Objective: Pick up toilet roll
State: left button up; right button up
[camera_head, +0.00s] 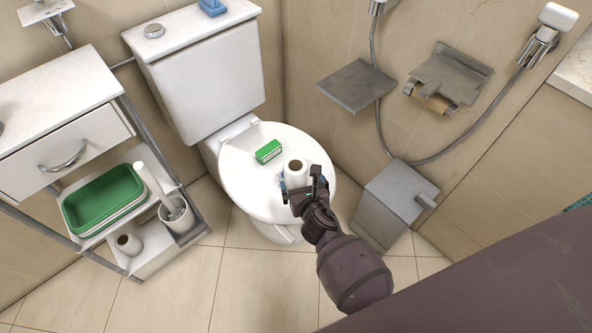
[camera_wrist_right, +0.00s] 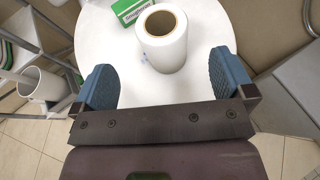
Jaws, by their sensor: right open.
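A white toilet roll (camera_head: 295,172) stands upright on the closed toilet lid (camera_head: 244,178). In the right wrist view the roll (camera_wrist_right: 162,40) stands ahead of the fingers, roughly centred between them. My right gripper (camera_head: 303,184) is at the near side of the roll. In the right wrist view its two blue padded fingertips (camera_wrist_right: 160,85) are wide apart with nothing between them. Another toilet roll (camera_head: 129,243) stands on the lowest shelf of the cart at left. My left gripper is not in view.
A green and white box (camera_head: 268,151) lies on the lid just behind the roll. A grey bin (camera_head: 394,203) stands right of the toilet. A wall paper holder (camera_head: 436,93) hangs at right. The cart (camera_head: 58,130) holds a green tray (camera_head: 104,197).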

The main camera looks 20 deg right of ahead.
aim_at(298, 175)
jog(key=x, duration=0.1)
jog(key=b+x, duration=0.1)
jog(key=x, duration=0.1)
jog(key=shift+w+f, duration=0.1)
jog(key=shift+f, duration=0.3)
jog(key=shift+w+f, duration=0.1)
jog(key=shift+w, duration=0.25)
jog(key=shift+w+d, duration=0.1)
jog(key=shift+w, duration=0.25)
jog(key=shift+w+d+f+b, duration=0.2)
jog(key=shift+w+f+b, duration=0.65)
jog(key=shift+w, duration=0.1)
jog(key=shift+b+x, duration=0.3)
jog(key=shift+x, duration=0.6)
jog(key=shift+w+d, duration=0.1)
jog(key=shift+w, duration=0.4)
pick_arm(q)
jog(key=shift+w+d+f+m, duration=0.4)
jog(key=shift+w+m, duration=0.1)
pick_arm(e)
jog(key=shift+r, duration=0.1)
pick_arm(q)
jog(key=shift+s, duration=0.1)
pick_arm(e)
jog(key=shift+c, duration=0.2)
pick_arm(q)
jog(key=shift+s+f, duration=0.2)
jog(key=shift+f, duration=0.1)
pick_arm(e)
jog(key=c, duration=0.9)
